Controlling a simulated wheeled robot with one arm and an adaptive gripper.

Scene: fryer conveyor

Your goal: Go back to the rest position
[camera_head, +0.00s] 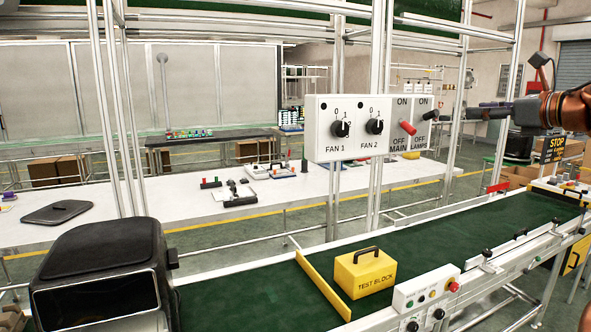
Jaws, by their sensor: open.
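My gripper (478,113) shows at the right, reaching left from my orange arm. It is open and holds nothing that I can see; its fingers are small in this view. The panel also carries the black FAN 1 knob (340,129), the black FAN 2 knob (374,126) and a red MAIN lever (407,128).
Below, a green conveyor (235,296) carries a yellow test block (364,273) beside a yellow bar (322,286). A black fryer-like box (100,250) stands front left. White metal posts (376,60) rise by the panel. A control box (426,287) sits at the conveyor's near edge.

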